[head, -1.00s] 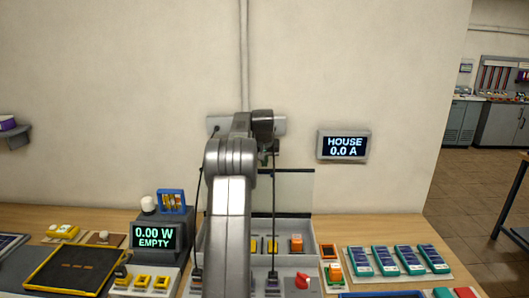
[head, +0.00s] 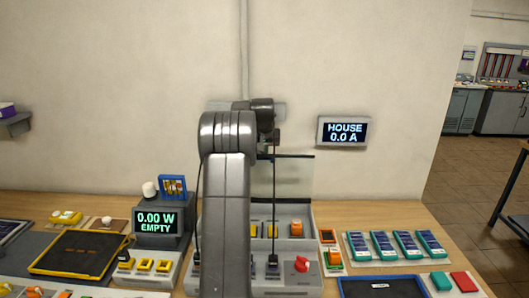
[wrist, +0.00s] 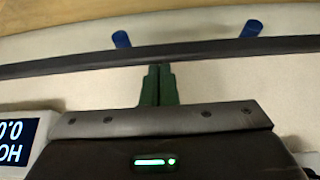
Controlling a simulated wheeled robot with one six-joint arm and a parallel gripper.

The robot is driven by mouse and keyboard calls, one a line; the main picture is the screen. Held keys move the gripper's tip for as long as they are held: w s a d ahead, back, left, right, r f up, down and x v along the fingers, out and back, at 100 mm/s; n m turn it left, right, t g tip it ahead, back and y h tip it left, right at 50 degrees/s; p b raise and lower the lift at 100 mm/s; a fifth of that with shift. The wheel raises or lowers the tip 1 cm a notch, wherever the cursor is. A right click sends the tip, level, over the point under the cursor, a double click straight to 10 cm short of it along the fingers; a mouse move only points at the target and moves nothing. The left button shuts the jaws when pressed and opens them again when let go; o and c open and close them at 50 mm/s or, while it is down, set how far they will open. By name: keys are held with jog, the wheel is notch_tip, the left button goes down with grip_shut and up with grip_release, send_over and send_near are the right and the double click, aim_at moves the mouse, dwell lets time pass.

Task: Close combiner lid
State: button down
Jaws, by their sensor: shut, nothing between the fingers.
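The combiner is a grey box (head: 307,214) on the bench. Its clear lid (head: 294,180) stands raised at the box's back, with a dark top edge. My arm covers the left part of the box and lid. In the wrist view my gripper (wrist: 158,84) has its two green fingers together, empty. The fingertips reach up to a long dark bar (wrist: 220,49) that looks like the lid's edge. I cannot tell whether they touch it. In the head view the fingers are not clearly visible.
The HOUSE display (head: 343,132) hangs on the wall right of the lid. A meter reading EMPTY (head: 158,223) stands left of the box. A red knob (head: 302,264) is on the box's front. Blue-green modules (head: 395,245) lie at right. Two cables hang beside my arm.

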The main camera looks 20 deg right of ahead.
jog(key=shift+s+f, duration=0.1)
jog(key=shift+s+b, duration=0.15)
jog(key=shift+b, duration=0.5)
jog(key=shift+s+a+r+t, duration=0.15)
jog(key=shift+s+r+t, duration=0.05)
jog(key=shift+s+t, duration=0.1)
jog(key=shift+b, duration=0.35)
